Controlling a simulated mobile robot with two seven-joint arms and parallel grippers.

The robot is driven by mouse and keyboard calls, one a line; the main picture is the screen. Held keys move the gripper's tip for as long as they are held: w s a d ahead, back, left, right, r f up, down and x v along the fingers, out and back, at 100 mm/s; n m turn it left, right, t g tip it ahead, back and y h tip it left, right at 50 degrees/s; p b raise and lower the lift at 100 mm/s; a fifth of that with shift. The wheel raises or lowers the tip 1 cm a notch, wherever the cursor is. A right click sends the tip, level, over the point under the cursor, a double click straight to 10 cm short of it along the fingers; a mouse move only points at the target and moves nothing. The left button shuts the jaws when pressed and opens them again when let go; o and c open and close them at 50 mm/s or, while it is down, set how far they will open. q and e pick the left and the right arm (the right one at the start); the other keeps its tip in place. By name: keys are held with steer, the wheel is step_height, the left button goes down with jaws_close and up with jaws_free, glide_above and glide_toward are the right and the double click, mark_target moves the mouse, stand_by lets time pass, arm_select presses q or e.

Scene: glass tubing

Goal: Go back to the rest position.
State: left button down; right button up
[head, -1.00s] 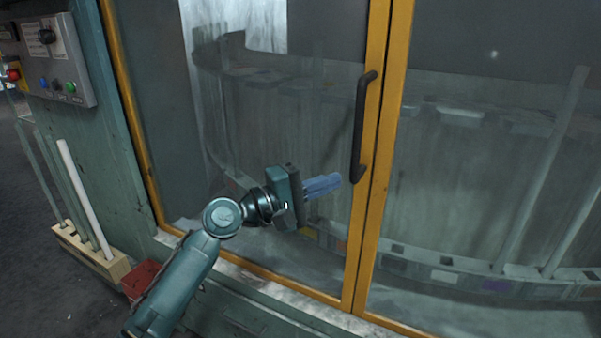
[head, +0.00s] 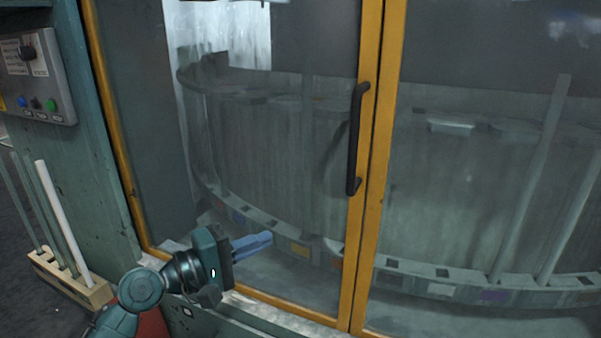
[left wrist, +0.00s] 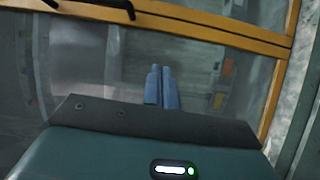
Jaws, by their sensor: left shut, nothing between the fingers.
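My left gripper (head: 268,238) is low in the head view, in front of the left glass door (head: 270,150). Its blue fingers are together with nothing between them. They point right, below and to the left of the black door handle (head: 354,140), clear of it. In the left wrist view the shut fingers (left wrist: 161,68) show against the glass, with the yellow frame (left wrist: 220,33) and part of the handle beyond them. The doors look closed. My right gripper does not show.
A wooden rack (head: 70,285) with glass tubes stands at the lower left. A grey control box (head: 38,75) with buttons hangs on the green wall above it. Behind the glass is a large round carousel (head: 270,150) with coloured labels. A red object (head: 152,322) shows partly behind my arm.

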arm_select(q)
steer(key=s+f+m+y, duration=0.2)
steer(key=s+f+y, duration=0.2)
steer(key=f, duration=0.8)
steer(key=s+a+f+m+g+y+p, duration=0.1)
steer(key=s+f+m+y, duration=0.5)
steer(key=s+f, duration=0.9)
steer(key=s+a+m+p, duration=0.1)
steer(key=s+a+m, duration=0.1)
steer(key=shift+s+m, duration=0.3)
steer(key=shift+s, duration=0.05)
